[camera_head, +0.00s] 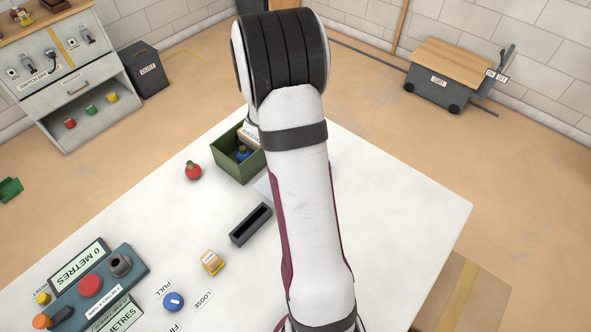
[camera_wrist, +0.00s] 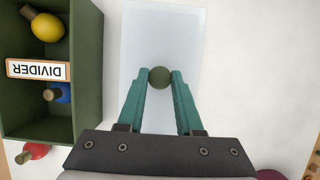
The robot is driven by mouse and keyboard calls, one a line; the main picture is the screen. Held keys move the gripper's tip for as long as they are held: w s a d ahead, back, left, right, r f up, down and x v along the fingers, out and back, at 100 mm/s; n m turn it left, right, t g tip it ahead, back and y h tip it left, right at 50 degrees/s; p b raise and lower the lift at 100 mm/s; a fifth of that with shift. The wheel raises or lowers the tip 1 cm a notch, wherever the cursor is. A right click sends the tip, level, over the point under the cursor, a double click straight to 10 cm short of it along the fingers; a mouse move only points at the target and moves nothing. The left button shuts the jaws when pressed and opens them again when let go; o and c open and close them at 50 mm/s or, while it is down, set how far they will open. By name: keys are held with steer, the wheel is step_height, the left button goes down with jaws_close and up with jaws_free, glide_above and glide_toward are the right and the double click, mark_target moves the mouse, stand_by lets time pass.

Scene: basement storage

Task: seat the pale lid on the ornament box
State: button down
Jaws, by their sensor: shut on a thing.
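The pale lid (camera_wrist: 138,35) is a thin, translucent whitish rectangle with a round dark green knob (camera_wrist: 160,76). In the wrist view my gripper (camera_wrist: 160,82) has its teal fingers shut on the knob. I cannot tell whether the lid rests on the table or hangs just above it. The green ornament box (camera_wrist: 88,75) stands open to the left of the lid, apart from it. A yellow ornament (camera_wrist: 46,27) and a blue ornament (camera_wrist: 59,93) lie in it, with a "DIVIDER" label between them. In the head view the box (camera_head: 228,167) shows; my arm hides the gripper and most of the lid.
A red ornament (camera_head: 193,170) lies on the white table (camera_head: 400,220) left of the box. A dark slotted block (camera_head: 251,225), a yellow block (camera_head: 213,262), a blue knob (camera_head: 173,301) and a control panel (camera_head: 130,275) are nearer. The table's right side is clear.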

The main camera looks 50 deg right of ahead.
steer(key=s+d+r, duration=0.3)
steer(key=s+r, duration=0.4)
steer(key=s, duration=0.3)
steer(key=w+d+r, duration=0.2)
steer(key=w+r, duration=0.1)
steer(key=w, duration=0.9)
steer(key=w+a, duration=0.5)
steer(key=w, duration=0.9)
steer(key=shift+a+f, duration=0.1)
steer(key=shift+f, duration=2.1)
steer(key=shift+f, duration=0.15)
steer(key=shift+f, duration=0.25)
steer(key=shift+f, duration=0.15)
jaws_free()
